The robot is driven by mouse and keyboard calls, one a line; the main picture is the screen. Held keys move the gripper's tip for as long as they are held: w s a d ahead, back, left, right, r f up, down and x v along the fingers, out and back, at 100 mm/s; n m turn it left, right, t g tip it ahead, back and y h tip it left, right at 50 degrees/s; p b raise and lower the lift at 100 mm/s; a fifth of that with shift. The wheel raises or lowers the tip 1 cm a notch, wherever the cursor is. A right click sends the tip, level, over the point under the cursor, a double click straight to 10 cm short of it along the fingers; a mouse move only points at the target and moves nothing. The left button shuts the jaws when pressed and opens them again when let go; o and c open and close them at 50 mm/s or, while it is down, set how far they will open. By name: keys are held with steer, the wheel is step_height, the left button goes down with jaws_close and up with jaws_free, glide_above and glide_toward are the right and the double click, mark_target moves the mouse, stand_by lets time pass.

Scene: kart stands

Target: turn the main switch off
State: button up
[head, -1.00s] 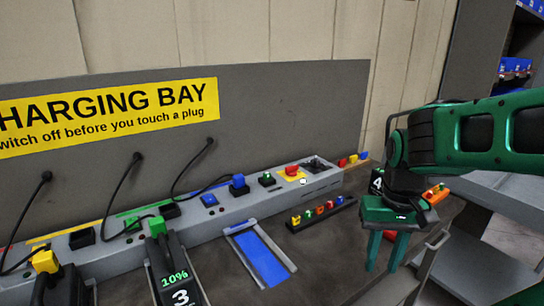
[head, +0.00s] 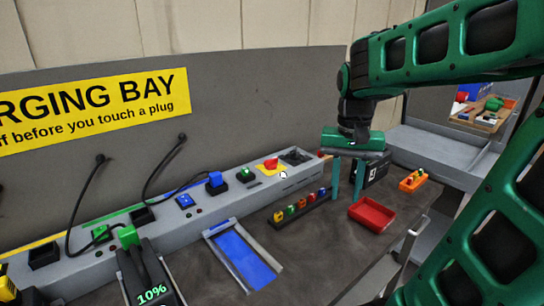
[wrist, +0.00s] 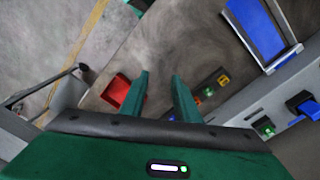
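The main switch appears to be the red knob on a yellow plate (head: 271,164), near the right end of the grey power strip (head: 205,221) in the head view. I cannot tell its on or off position. My gripper (head: 346,198) is to the right of the switch and apart from it, fingers pointing down. It is open and empty; the wrist view also shows its two fingers (wrist: 160,78) spread with nothing between them. I cannot make out the switch in the wrist view.
A red tray (head: 371,215) and a dark rack of small coloured pieces (head: 299,207) are on the bench near my gripper. A black block (head: 373,172) stands behind my fingers.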

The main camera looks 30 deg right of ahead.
steer(key=w+r+m, duration=0.3)
steer(key=w+r, duration=0.1)
steer(key=w, duration=1)
steer(key=m, duration=0.4)
glide_toward(271, 159)
steer(key=f, duration=0.8)
steer(key=shift+d+f, duration=0.2)
jaws_close()
steer(key=shift+w, duration=0.15)
